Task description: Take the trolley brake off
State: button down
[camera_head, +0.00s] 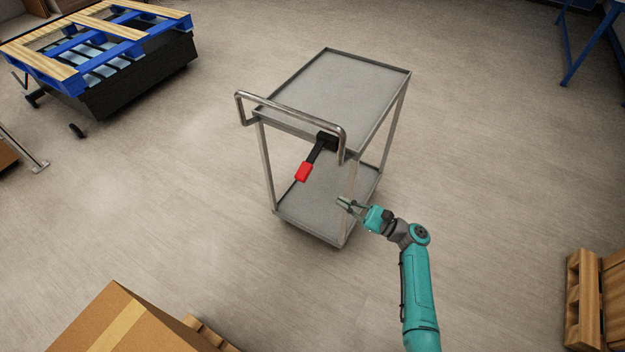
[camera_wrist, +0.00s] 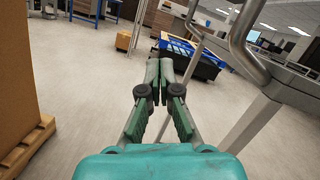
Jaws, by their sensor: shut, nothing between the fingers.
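The grey metal trolley (camera_head: 340,88) stands in the middle of the head view, with a handle bar (camera_head: 290,112) on its near side. The brake lever is black with a red grip (camera_head: 304,172) and hangs angled down and left below the handle. My gripper (camera_head: 341,201) is to the right of the red grip and apart from it, near the trolley's right front post. In the wrist view my gripper (camera_wrist: 160,64) has its fingers together with nothing between them. The trolley's handle and post (camera_wrist: 262,110) show at the right there; the brake lever is not visible in that view.
A cardboard box (camera_head: 125,322) on a pallet is at the lower left. A dark conveyor with a blue and wooden pallet (camera_head: 95,45) stands at the upper left. A wooden pallet (camera_head: 590,300) is at the right edge. The floor around the trolley is clear.

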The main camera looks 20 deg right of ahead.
aim_at(311, 159)
jog(key=shift+w+d+r, duration=0.1)
jog(key=shift+d+r, duration=0.1)
jog(key=shift+r, duration=0.05)
jog(key=w+a+r, duration=0.6)
jog(key=a, duration=0.2)
dwell(0.6)
jog(key=shift+s+a+r, duration=0.1)
jog(key=shift+s+a, duration=0.05)
